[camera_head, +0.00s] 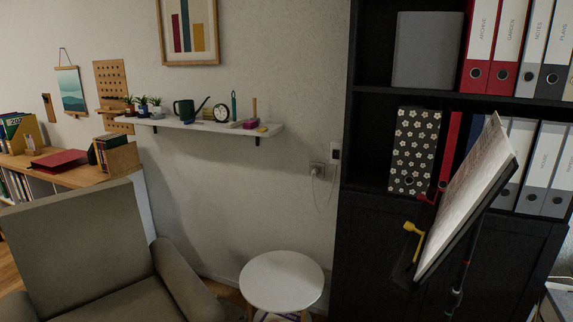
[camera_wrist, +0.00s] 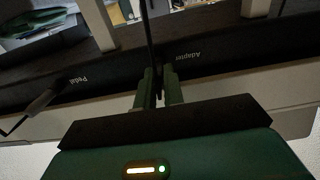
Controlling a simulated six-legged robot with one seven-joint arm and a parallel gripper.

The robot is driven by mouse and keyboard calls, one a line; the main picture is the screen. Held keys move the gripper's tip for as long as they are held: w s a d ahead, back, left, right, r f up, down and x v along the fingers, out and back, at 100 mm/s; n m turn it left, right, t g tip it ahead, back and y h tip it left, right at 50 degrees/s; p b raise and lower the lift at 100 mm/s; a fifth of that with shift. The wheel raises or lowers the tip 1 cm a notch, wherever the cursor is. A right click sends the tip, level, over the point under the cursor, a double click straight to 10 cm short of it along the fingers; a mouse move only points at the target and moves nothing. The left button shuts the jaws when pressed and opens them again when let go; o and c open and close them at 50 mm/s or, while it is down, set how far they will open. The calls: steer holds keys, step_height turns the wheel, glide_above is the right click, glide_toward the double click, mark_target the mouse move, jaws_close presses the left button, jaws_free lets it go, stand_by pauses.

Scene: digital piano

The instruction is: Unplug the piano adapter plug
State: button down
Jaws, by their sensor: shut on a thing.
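In the wrist view, the piano's dark rear panel (camera_wrist: 120,70) runs across, with the labels "Pedal" and "Adapter" upside down. My gripper (camera_wrist: 158,72) has its two green fingers closed just beside the "Adapter" label. They are shut on the adapter plug, which is mostly hidden between them. A thin dark cable (camera_wrist: 149,28) runs up from the fingertips. I cannot tell whether the plug is seated in its socket. My gripper and the piano's panel are not visible in the head view.
A pedal plug (camera_wrist: 40,103) with its own cable sits left of my gripper. Pale piano frame bars (camera_wrist: 98,22) stand near the panel. In the head view are a black shelf unit (camera_head: 350,130), a sheet stand (camera_head: 465,200), a white stool (camera_head: 281,281) and an armchair (camera_head: 80,240).

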steer(key=shift+v, duration=1.05)
stand_by(0.5)
steer(key=shift+v, duration=2.4)
steer(key=shift+r, duration=0.15)
